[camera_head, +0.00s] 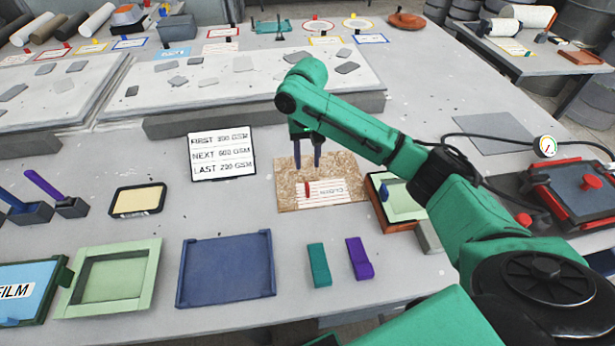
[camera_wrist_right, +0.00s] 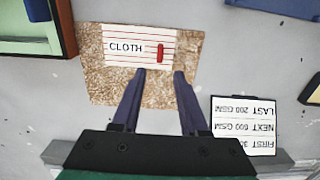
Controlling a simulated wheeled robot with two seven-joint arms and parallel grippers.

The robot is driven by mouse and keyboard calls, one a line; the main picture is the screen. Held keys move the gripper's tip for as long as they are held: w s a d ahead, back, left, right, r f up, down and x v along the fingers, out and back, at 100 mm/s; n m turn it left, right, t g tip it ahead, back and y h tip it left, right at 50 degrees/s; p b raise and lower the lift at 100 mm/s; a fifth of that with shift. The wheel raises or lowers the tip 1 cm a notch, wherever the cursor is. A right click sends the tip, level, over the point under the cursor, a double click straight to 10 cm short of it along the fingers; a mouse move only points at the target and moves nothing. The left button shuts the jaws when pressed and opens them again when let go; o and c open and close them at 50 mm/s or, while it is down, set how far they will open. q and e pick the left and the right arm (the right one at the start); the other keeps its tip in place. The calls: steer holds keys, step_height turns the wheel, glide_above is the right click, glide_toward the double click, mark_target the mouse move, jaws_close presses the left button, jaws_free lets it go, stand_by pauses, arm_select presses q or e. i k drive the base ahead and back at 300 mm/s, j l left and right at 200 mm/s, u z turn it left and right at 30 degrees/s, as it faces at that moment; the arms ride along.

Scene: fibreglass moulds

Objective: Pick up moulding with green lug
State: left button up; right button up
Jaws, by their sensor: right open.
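No moulding with a clearly green lug stands out, and I cannot tell which one is meant. A pale green moulding (camera_head: 408,204) with a blue lug (camera_head: 384,193) sits in an orange-brown box right of the chipboard. Part of that box (camera_wrist_right: 68,30) shows in the right wrist view. A pale green frame-like moulding (camera_head: 147,270) lies at the front left. A dark green piece (camera_head: 64,272) is beside the FILM tray (camera_head: 30,290). My right gripper (camera_head: 307,164) is open and empty over the chipboard (camera_head: 285,185); its fingers (camera_wrist_right: 160,73) are near the CLOTH card's edge.
The CLOTH card (camera_wrist_right: 127,48) has a red peg (camera_wrist_right: 160,53). A GSM sign (camera_head: 222,154) stands left of the chipboard. A blue tray (camera_head: 226,270), a teal block (camera_head: 319,265) and a purple block (camera_head: 359,258) lie in front. A red-framed unit (camera_head: 575,190) is at right.

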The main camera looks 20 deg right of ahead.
mark_target(120, 282)
steer(key=k, duration=1.5)
